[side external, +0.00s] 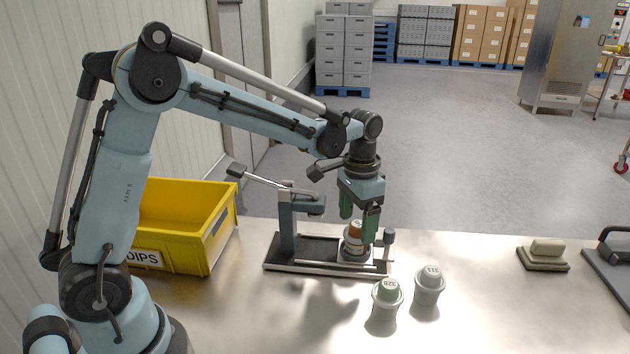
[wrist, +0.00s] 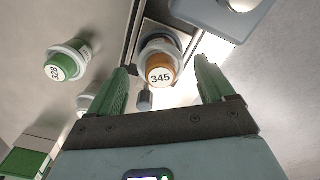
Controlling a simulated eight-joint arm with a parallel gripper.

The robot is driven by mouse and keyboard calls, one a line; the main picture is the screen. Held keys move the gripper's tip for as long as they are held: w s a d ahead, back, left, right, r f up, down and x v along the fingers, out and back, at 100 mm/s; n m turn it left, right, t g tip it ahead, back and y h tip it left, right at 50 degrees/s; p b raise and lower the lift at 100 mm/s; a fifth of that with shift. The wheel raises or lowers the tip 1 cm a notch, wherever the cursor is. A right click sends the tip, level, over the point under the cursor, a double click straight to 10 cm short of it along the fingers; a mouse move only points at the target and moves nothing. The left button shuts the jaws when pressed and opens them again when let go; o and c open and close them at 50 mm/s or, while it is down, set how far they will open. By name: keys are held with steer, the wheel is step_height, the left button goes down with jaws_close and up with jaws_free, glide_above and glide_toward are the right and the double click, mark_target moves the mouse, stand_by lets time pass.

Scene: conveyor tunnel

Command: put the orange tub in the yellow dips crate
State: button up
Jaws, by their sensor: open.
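The orange-lidded tub (side external: 354,246) stands upright on the base of a grey bench press-like stand; its lid reads 345 in the wrist view (wrist: 160,74). My gripper (side external: 358,230) is open and points down at the tub. Its green fingers show on either side of the lid in the wrist view (wrist: 161,64), with gaps on both sides. I cannot tell how far down the tub the fingertips reach. The yellow dips crate (side external: 222,228) stands at left on the table, partly hidden behind my arm; the inside I can see looks empty.
The grey stand (side external: 288,235) has a lever arm (side external: 265,180) left of my gripper, towards the crate. A green-lidded tub (side external: 386,292) and a grey-lidded tub (side external: 430,284) stand in front. A brush-like block (side external: 545,252) lies at right.

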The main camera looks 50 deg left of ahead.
steer(key=shift+w+f, duration=0.1)
steer(key=shift+f, duration=1.9)
steer(key=shift+r, duration=0.1)
steer(key=c, duration=1)
